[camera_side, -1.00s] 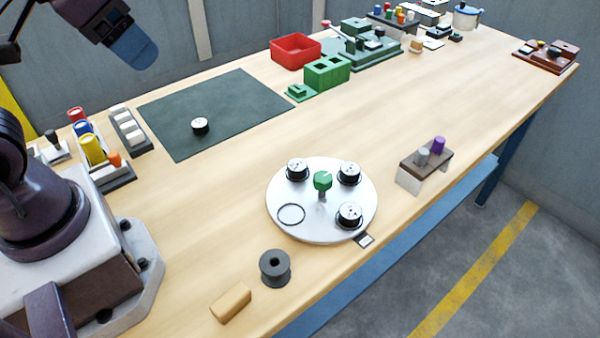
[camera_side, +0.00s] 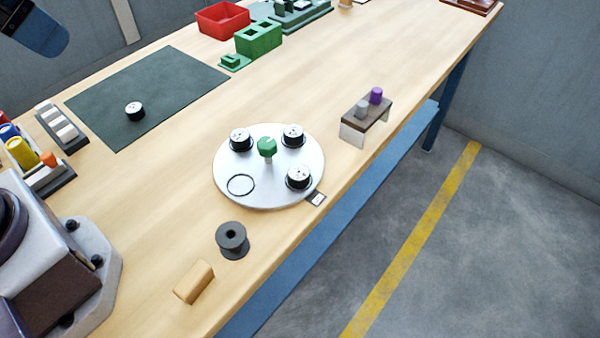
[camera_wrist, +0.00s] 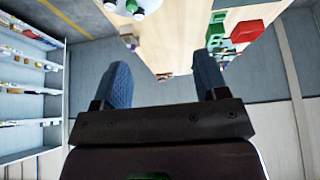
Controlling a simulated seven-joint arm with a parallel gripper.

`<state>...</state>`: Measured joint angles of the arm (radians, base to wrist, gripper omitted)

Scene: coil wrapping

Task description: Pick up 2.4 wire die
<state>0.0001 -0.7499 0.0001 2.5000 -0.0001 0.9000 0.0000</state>
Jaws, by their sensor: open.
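Several short black cylinders with white tops could be wire dies, but their markings are too small to read, so I cannot tell which is 2.4. Three, a rear-left one (camera_side: 240,139), a rear-right one (camera_side: 293,136) and a front one (camera_side: 298,177), sit on a round white turntable (camera_side: 218,180) with a green knob (camera_side: 267,147). Another black cylinder (camera_side: 135,111) stands alone on the dark green mat (camera_side: 190,75). My gripper (camera_wrist: 162,72) is open and empty, its blue fingers apart. In the side view only a blue finger shows at the top left, far from the turntable.
An empty ring outline (camera_side: 240,185) marks the turntable's front left. A black spool (camera_side: 232,238) and a wooden block (camera_side: 194,282) stand near the table's front edge. A small stand (camera_side: 367,118) holds grey and purple pegs. Green blocks (camera_side: 259,38) and a red bin (camera_side: 222,19) are behind.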

